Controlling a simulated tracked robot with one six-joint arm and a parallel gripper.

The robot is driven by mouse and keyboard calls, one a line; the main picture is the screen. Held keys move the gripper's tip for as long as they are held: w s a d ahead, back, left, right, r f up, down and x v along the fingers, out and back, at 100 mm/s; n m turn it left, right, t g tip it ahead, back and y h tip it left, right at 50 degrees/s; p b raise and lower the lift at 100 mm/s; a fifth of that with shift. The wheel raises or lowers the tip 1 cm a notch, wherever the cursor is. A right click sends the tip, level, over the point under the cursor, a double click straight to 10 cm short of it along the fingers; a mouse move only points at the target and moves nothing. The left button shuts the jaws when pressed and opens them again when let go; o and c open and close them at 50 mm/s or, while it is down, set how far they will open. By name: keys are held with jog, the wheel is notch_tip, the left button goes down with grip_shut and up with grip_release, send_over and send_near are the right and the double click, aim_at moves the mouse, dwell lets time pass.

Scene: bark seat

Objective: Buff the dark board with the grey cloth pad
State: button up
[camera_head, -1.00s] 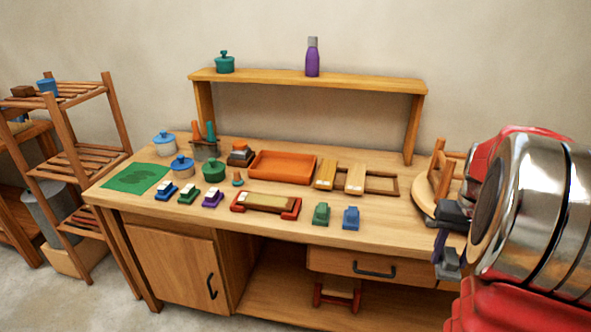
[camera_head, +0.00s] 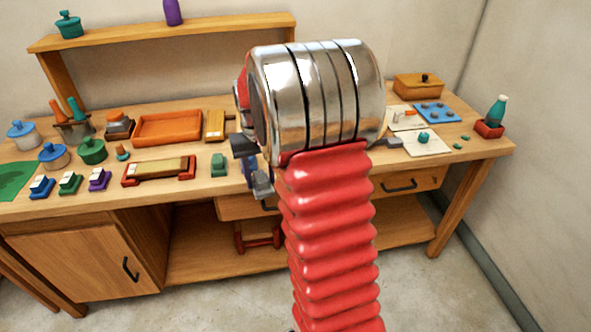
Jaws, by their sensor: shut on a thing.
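My gripper (camera_head: 253,168) is in front of the bench, left of my wrist housing, and its dark jaws are partly in view. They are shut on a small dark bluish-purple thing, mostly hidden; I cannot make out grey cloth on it. A tan-brown board (camera_head: 159,168) lies between red end blocks on the bench top, left of my gripper and apart from it. I cannot pick out a clearly dark board; my arm hides part of the bench.
A green block (camera_head: 219,165) stands just left of my gripper. An orange tray (camera_head: 168,128) and a pale plank (camera_head: 214,125) lie behind. Blue, green and purple small blocks line the left front edge. At right are a blue board (camera_head: 437,113) and a wooden box (camera_head: 418,86).

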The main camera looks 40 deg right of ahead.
jog(key=w+a+f+n, duration=0.2)
jog(key=w+a, duration=0.1)
jog(key=a, duration=0.8)
jog(key=w+a+f+n, duration=0.2)
jog(key=w+a, duration=0.1)
jog(key=a, duration=0.8)
jog(key=shift+f, duration=0.3)
jog(key=shift+a, duration=0.1)
